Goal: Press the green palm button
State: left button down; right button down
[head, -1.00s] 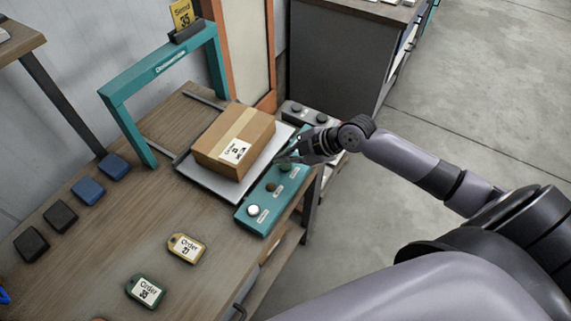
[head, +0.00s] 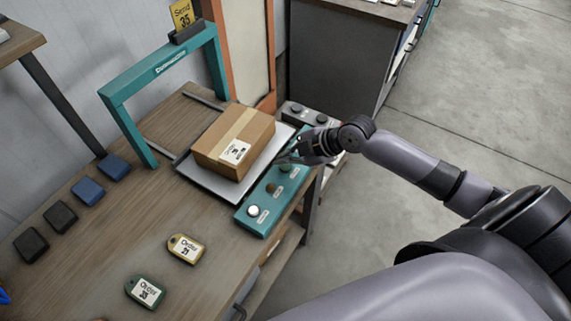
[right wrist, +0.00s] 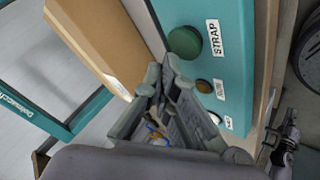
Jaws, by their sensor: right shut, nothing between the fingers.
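The green palm button (right wrist: 184,42) is a round dome on the teal control panel (right wrist: 228,75), beside the STRAP label. In the head view the green button (head: 285,167) is partly covered by my right gripper (head: 285,158). My right gripper is shut and empty, its fingers pointing at the panel. In the right wrist view its fingertips (right wrist: 162,72) are just below and left of the button; I cannot tell whether they touch anything. My left gripper is not in view.
A labelled cardboard box (head: 225,150) sits on a grey plate (head: 215,187) beside the panel. A brown button (head: 271,188) and a white button (head: 253,210) are on the same panel. A teal arch (head: 155,75) stands behind. Order tags (head: 187,248) lie on the table.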

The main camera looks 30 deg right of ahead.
aim_at(285, 168)
jog(key=shift+f, duration=0.4)
jog(key=shift+f+b, duration=0.45)
jog(key=shift+b, duration=0.2)
dwell(0.4)
jog(key=shift+r, duration=0.1)
jog(key=shift+r+p, duration=0.75)
jog(key=shift+r, duration=0.05)
notch_tip(285, 168, up, 5)
jog(key=p, duration=0.4)
dwell(0.4)
dwell(1.6)
